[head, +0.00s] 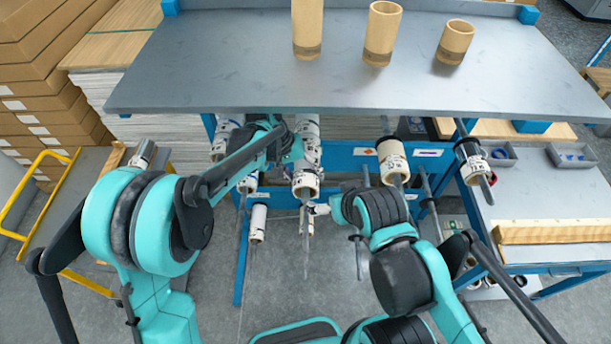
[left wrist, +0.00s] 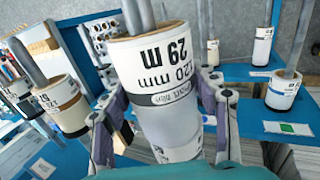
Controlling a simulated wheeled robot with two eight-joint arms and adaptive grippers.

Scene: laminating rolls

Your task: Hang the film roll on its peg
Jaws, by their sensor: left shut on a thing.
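The film roll (left wrist: 165,95) fills the middle of the left wrist view, with a white label reading 29 m and 120 mm. My left gripper (left wrist: 163,112) has a finger on each side of it and is shut on it. In the head view the roll (head: 306,180) is below the table's front edge, with my left gripper (head: 291,152) at its left side. A grey peg (left wrist: 138,14) shows at the roll's open core and appears to run into it; its far end is hidden. My right gripper (head: 320,209) is low beside the rack, its fingers unclear.
Other labelled rolls hang on grey rods, one at the right (head: 394,162) and another farther right (head: 470,160). The grey tabletop (head: 220,60) overhangs the rack and carries cardboard tubes (head: 382,35). A side bench (head: 540,190) stands at the right.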

